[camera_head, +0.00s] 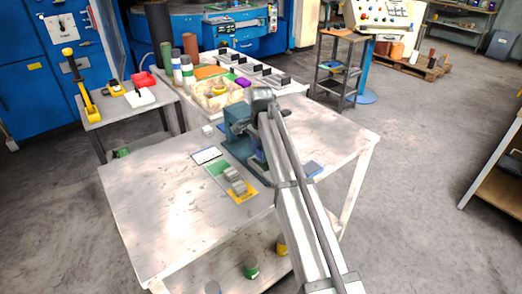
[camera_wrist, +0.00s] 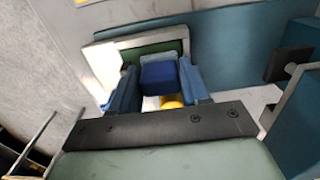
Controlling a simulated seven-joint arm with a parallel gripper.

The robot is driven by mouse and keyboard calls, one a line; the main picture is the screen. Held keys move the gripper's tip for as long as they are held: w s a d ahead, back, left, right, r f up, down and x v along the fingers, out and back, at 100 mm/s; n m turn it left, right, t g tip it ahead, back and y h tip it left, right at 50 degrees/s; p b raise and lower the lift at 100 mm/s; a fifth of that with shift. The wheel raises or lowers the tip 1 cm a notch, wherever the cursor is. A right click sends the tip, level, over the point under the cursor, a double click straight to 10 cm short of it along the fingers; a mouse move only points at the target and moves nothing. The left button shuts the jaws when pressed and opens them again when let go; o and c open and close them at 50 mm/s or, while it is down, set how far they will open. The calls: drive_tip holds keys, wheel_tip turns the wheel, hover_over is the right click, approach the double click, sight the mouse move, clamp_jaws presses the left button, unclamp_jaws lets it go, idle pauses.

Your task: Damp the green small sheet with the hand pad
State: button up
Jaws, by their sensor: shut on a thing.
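In the wrist view my gripper (camera_wrist: 160,82) is shut on a blue pad (camera_wrist: 158,74), which sits between its two blue fingers. A green sheet (camera_wrist: 178,46) lies just beyond the pad, inside a pale grey frame; the pad and fingers cover part of it. I cannot tell whether the pad touches the sheet. A small yellow rounded thing (camera_wrist: 172,101) shows below the pad between the fingers. In the head view my arm reaches over the table to a teal press (camera_head: 238,122). The arm hides most of my gripper and the sheet there.
The worn white table (camera_head: 150,210) has free room at its left and front.

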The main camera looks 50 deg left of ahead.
drive_tip(key=shift+f, duration=0.35)
idle(0.4)
drive_tip(key=shift+w, duration=0.3)
drive_tip(key=shift+s, duration=0.7)
idle(0.6)
drive_tip(key=shift+w, duration=0.75)
drive_tip(key=shift+s+f, duration=0.1)
drive_tip(key=shift+s, duration=0.65)
idle(0.6)
drive_tip(key=shift+w, duration=0.15)
drive_tip(key=shift+w, duration=0.35)
drive_tip(key=shift+w, duration=0.25)
drive_tip(key=shift+s, duration=0.7)
idle(0.5)
